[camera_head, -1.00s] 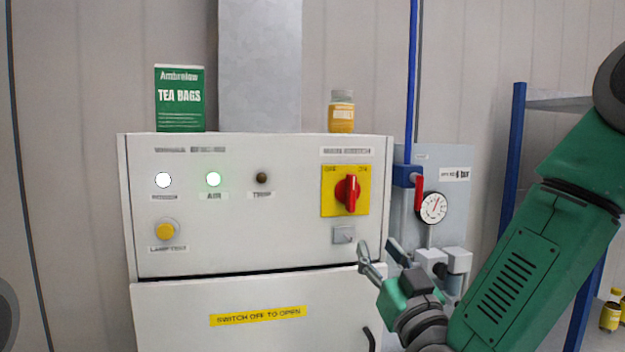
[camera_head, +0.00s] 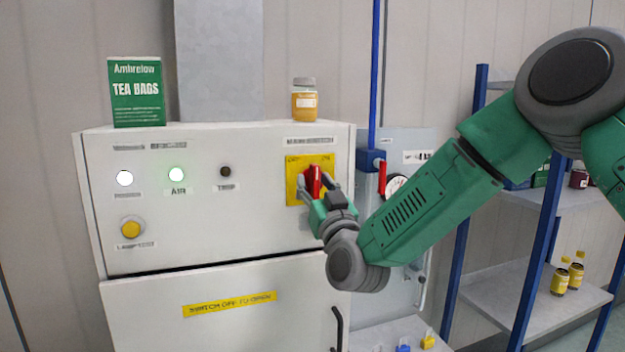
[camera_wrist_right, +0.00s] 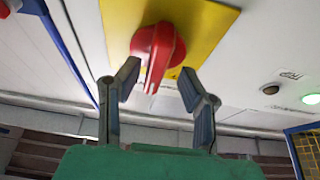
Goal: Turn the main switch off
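The main switch is a red rotary handle (camera_head: 315,181) on a yellow plate (camera_head: 293,165) at the upper right of the white cabinet front. In the wrist view the red handle (camera_wrist_right: 157,52) has its grip pointing down between my fingers, on the yellow plate (camera_wrist_right: 205,22). My right gripper (camera_head: 316,184) is at the switch, with its fingers on either side of the handle. In the wrist view my right gripper (camera_wrist_right: 158,80) is open, with a gap between each fingertip and the handle. My left gripper is not in view.
The white cabinet (camera_head: 205,210) has lit white and green lamps, a dark one and a yellow button (camera_head: 131,229). A tea box (camera_head: 136,92) and a jar (camera_head: 304,100) stand on top. A gauge panel with a red-handled valve (camera_head: 382,178) and shelves (camera_head: 500,285) are at right.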

